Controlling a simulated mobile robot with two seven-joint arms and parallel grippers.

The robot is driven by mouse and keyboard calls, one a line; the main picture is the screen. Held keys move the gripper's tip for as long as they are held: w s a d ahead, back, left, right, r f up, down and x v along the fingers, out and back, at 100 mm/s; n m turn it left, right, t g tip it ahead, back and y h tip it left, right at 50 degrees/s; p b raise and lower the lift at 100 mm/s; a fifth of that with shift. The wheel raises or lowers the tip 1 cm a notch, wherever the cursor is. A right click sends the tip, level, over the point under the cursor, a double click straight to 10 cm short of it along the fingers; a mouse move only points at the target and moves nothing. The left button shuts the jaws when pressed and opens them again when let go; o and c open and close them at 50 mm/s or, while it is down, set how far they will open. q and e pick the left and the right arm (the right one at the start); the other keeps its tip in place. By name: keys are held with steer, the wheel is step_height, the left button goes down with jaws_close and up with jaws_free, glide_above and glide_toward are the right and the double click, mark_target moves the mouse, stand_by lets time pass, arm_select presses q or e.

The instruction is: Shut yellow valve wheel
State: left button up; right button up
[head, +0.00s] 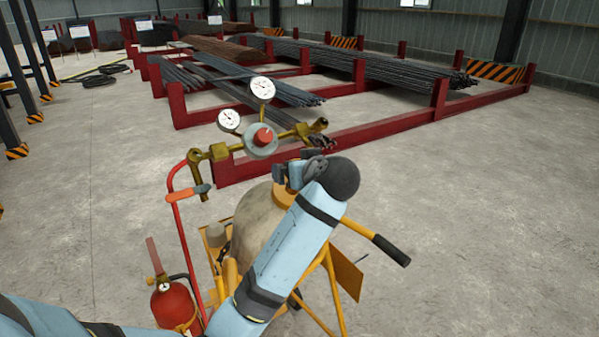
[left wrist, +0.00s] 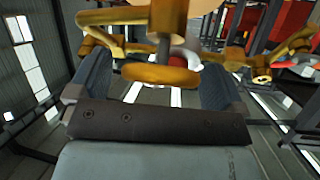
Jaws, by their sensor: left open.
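The yellow valve wheel (left wrist: 160,76) shows in the left wrist view, on a short stem between the two fingers of my left gripper (left wrist: 155,85). The fingers are open, one on each side of the wheel; I cannot tell whether they touch it. In the head view my left gripper (head: 288,174) is above the tan cylinder (head: 254,222), beside the brass regulator. A yellow part (head: 285,194) shows just under it; the wheel itself is mostly hidden there by the gripper and wrist. My right gripper is in neither view.
The brass regulator carries two white gauges (head: 262,88) and a red knob (head: 264,136), close to my gripper. A yellow cart with a black-gripped handle (head: 391,250) holds the cylinder. A red extinguisher (head: 174,304) stands at left. Red racks (head: 370,122) with rebar lie behind; right floor is clear.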

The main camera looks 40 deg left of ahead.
arm_select(q)
steer(key=c, duration=0.9)
